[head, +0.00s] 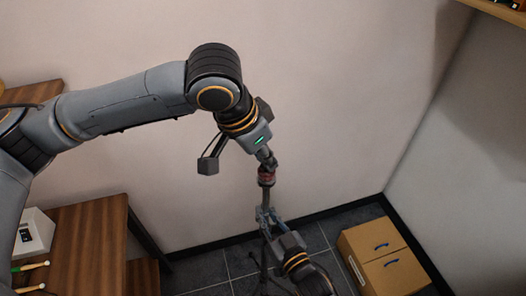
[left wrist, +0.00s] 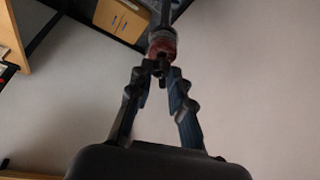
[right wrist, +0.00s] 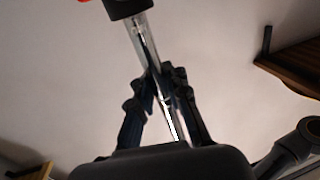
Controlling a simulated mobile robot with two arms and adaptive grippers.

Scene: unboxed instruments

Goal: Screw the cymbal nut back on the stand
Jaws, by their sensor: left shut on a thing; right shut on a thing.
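The cymbal stand (head: 265,197) rises upright near the wall in the head view. My left gripper (head: 268,160) is at its top, pointing down. In the left wrist view its fingertips (left wrist: 160,72) are shut on the small dark cymbal nut (left wrist: 162,66). The nut is right at the red felt (left wrist: 163,47) on the stand; I cannot tell how far it is threaded. My right gripper (head: 265,215) is lower and shut on the stand's tube. The right wrist view shows the shiny tube (right wrist: 142,38) between its fingers (right wrist: 160,80).
Two cardboard boxes (head: 354,262) with blue handles stand on the tiled floor at the right. A wooden table (head: 85,235) at the lower left bears a white device (head: 36,228) and mallets (head: 32,266). A shelf (head: 498,10) is at the upper right.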

